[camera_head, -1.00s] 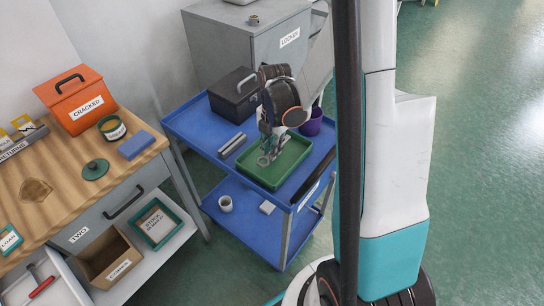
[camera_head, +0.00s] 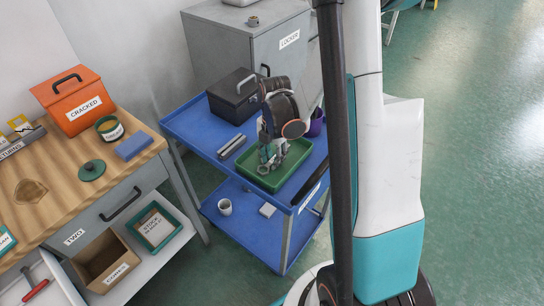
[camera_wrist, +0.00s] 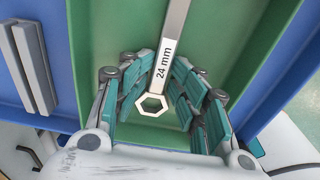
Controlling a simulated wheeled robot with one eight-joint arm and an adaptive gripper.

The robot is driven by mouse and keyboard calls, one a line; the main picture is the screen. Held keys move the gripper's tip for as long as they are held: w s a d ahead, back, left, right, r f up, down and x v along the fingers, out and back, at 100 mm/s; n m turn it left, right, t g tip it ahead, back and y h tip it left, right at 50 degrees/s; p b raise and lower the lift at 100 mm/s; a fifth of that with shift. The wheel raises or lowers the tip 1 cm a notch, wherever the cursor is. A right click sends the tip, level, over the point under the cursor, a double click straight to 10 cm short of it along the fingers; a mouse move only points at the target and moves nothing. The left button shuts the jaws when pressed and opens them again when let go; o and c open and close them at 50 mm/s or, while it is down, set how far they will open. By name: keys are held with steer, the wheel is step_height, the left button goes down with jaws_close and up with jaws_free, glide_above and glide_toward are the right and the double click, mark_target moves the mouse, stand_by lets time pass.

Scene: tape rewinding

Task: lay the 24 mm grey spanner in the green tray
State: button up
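The grey 24 mm spanner (camera_wrist: 153,104) shows in the wrist view with its ring end towards me and its labelled shaft running up the picture. My gripper (camera_wrist: 163,72) has its teal-padded fingertips close in on both sides of the shaft and appears shut on it. In the head view, my gripper (camera_head: 270,160) points down into the green tray (camera_head: 247,182), and the spanner's ring (camera_head: 263,169) shows low over the tray floor. The tray (camera_wrist: 108,25) lies behind the spanner in the wrist view. Whether the spanner touches the tray floor is unclear.
The tray stands on a blue trolley (camera_head: 196,131). Grey bars (camera_head: 231,146) lie left of the tray, a black box (camera_head: 233,96) behind it, a purple cup (camera_head: 316,124) to its right. A wooden bench (camera_head: 70,185) stands at the left.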

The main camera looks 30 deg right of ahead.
steer(key=shift+r, duration=0.1)
steer(key=shift+w+r+p, duration=0.1)
steer(key=shift+r+p, duration=0.2)
steer(key=shift+p, duration=0.15)
step_height(320, 180, up, 12)
steer(key=p, duration=0.4)
steer(key=shift+d, duration=0.25)
steer(key=shift+f, duration=0.1)
